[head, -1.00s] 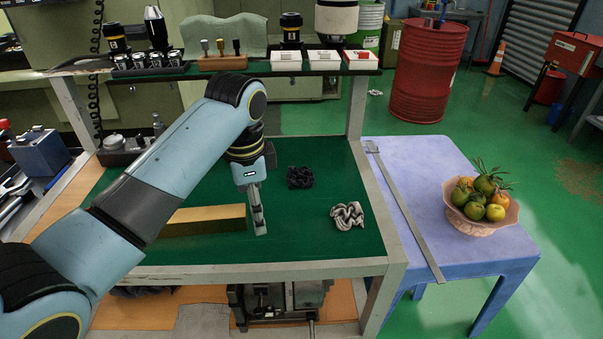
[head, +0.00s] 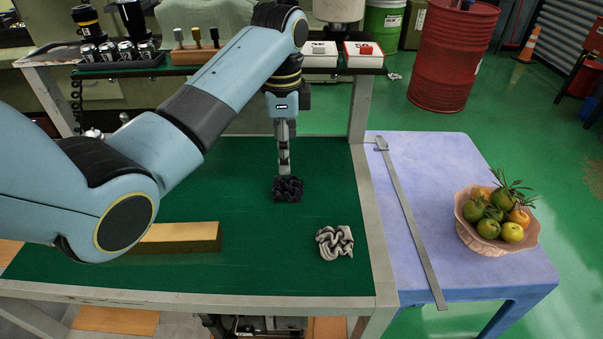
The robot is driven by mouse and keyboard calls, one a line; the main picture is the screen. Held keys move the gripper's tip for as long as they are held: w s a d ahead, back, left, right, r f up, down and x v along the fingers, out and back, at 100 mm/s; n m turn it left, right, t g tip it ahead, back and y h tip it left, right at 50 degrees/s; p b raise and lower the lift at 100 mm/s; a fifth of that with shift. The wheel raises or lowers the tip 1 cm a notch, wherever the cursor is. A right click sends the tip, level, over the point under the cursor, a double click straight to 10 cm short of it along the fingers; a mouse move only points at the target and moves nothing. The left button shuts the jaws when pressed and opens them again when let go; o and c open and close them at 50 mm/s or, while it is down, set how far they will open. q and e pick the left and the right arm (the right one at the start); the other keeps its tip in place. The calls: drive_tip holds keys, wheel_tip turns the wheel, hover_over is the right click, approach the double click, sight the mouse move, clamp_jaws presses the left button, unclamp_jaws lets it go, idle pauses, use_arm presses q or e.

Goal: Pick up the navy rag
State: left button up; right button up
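The navy rag (head: 288,190) is a small, dark crumpled bundle on the green top of the cart (head: 270,265). My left gripper (head: 284,173) points straight down just behind and over the rag, its fingertips at the rag's upper edge. The fingers are seen edge-on, so I cannot tell whether they are open or touching the cloth. My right gripper is not in view.
A light grey crumpled rag (head: 335,242) lies to the right of the navy one. A brass-coloured bar (head: 180,238) lies to the left, under my arm. A raised rear shelf (head: 230,68) holds several items. A blue table (head: 450,270) with a fruit bowl (head: 480,240) adjoins on the right.

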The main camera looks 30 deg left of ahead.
sight(288, 182)
use_arm(q)
drive_tip(key=shift+w+f, duration=0.25)
drive_tip(key=shift+f, duration=0.95)
wheel_tip(288, 182, down, 4)
drive_tip(key=shift+s+r, duration=0.1)
drive_tip(key=shift+r, duration=0.15)
drive_tip(key=f, duration=0.4)
drive_tip(key=shift+w+a+f, duration=0.1)
drive_tip(key=shift+w+f, duration=0.1)
drive_tip(key=shift+f, duration=0.1)
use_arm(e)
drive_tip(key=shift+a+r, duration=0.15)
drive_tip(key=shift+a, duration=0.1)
use_arm(q)
drive_tip(key=shift+c, duration=0.2)
drive_tip(key=c, duration=1.2)
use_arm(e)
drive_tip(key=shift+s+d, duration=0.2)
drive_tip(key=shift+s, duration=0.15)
use_arm(q)
drive_tip(key=shift+r, duration=0.15)
